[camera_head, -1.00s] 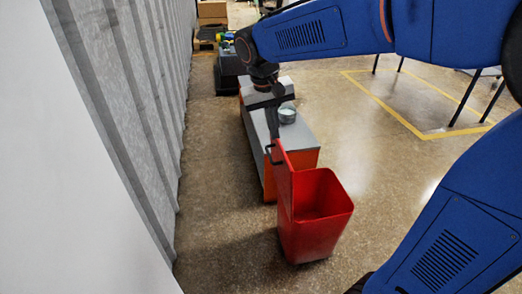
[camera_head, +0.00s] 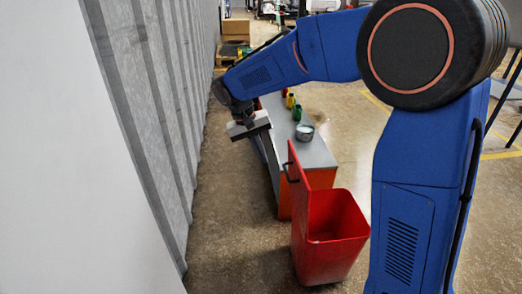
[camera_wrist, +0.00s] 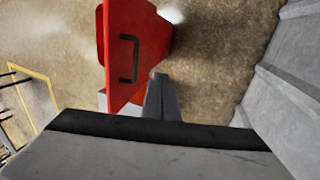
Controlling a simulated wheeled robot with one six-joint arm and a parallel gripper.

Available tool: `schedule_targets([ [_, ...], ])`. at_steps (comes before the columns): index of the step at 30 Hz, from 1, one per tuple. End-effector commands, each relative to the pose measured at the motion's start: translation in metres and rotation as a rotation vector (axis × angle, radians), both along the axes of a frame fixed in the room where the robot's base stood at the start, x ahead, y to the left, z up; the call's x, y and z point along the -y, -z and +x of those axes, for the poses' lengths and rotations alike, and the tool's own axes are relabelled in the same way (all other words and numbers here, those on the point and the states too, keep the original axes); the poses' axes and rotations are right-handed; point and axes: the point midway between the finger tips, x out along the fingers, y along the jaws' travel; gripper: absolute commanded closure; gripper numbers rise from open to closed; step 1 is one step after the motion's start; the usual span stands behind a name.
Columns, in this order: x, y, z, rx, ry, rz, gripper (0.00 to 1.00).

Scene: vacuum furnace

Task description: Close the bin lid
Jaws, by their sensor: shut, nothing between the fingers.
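The red bin (camera_head: 328,250) stands on the floor with its top open. Its red lid (camera_head: 298,190) stands upright at the bin's left edge, with a black handle (camera_head: 290,172) on its left face. In the wrist view the lid (camera_wrist: 148,40) and its handle (camera_wrist: 129,58) show at upper left. My gripper (camera_head: 268,158) points down, to the left of the lid on the handle side. In the wrist view my gripper (camera_wrist: 158,84) is shut and empty, close to the lid's outer face; whether it touches cannot be told.
An orange bench with a grey top (camera_head: 312,152) stands behind the bin, bearing a round tin (camera_head: 305,132) and small bottles (camera_head: 297,112). A corrugated grey wall (camera_head: 150,110) runs along the left. Floor is clear between wall and bin.

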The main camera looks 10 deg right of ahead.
Motion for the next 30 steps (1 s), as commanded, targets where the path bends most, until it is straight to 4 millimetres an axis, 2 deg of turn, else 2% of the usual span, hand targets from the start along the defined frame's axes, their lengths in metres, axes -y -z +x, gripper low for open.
schedule_targets([
  [9,0.019,0.053,-0.001,-0.002,0.001,0.0,1.0],
  [13,0.039,0.054,-0.001,0.0,0.004,0.001,1.0],
  [18,0.053,0.055,0.0,0.0,0.001,0.001,1.0],
  [30,0.058,0.056,0.0,0.0,0.0,0.001,1.0],
])
